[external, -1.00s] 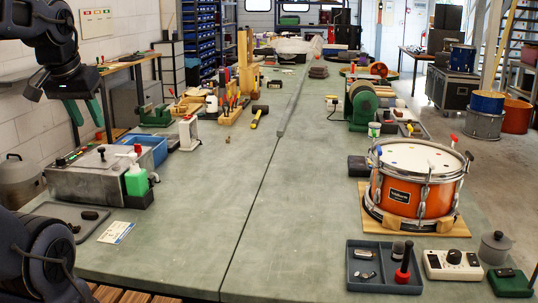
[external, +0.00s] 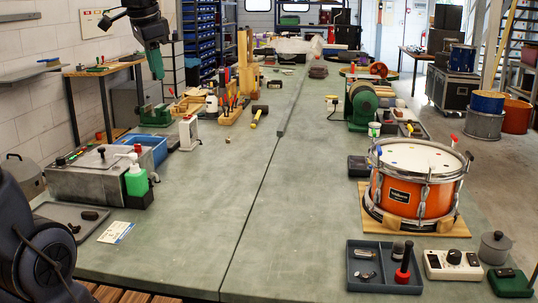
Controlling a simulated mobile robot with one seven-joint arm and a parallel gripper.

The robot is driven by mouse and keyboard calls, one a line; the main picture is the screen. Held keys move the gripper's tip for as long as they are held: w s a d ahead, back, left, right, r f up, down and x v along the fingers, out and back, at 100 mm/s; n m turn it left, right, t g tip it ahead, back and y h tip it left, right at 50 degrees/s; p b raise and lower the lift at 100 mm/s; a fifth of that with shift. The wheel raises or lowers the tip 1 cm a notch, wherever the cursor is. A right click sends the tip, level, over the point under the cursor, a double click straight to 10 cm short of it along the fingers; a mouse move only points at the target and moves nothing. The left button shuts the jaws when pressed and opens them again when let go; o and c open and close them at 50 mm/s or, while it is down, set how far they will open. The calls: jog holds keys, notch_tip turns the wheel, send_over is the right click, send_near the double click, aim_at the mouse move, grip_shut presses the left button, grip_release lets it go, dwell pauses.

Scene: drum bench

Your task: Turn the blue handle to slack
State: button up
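An orange snare drum (external: 410,195) with a white head and metal rim stands on a wooden board at the right of the bench. A small blue piece (external: 379,150) shows at the drum's left rim; it may be the blue handle, but it is too small to tell its shape or angle. A red-topped piece (external: 454,138) stands up at the far right rim. My gripper (external: 156,67) is at the upper left, above the bench's far left side, well away from the drum. Its green fingers point down and are seen edge-on, overlapping, so their opening is hidden. Nothing shows in it.
A grey tray (external: 352,285) with small parts, a white control box (external: 452,264) and a green box (external: 510,283) sit in front of the drum. A green-and-black machine (external: 362,103) stands behind it. The middle of the bench (external: 245,185) is clear.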

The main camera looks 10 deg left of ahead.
jog(key=w+d+r+m+g, duration=0.1)
jog(key=w+d+m, duration=0.6)
jog(key=w+d, duration=0.4)
jog(key=m+g, duration=0.2)
jog(key=m, duration=1.7)
send_over(380, 148)
notch_tip(380, 148, down, 15)
jog(key=shift+w+f, duration=0.1)
jog(key=shift+f, duration=0.05)
notch_tip(380, 148, down, 10)
jog(key=shift+f, duration=0.1)
grip_shut()
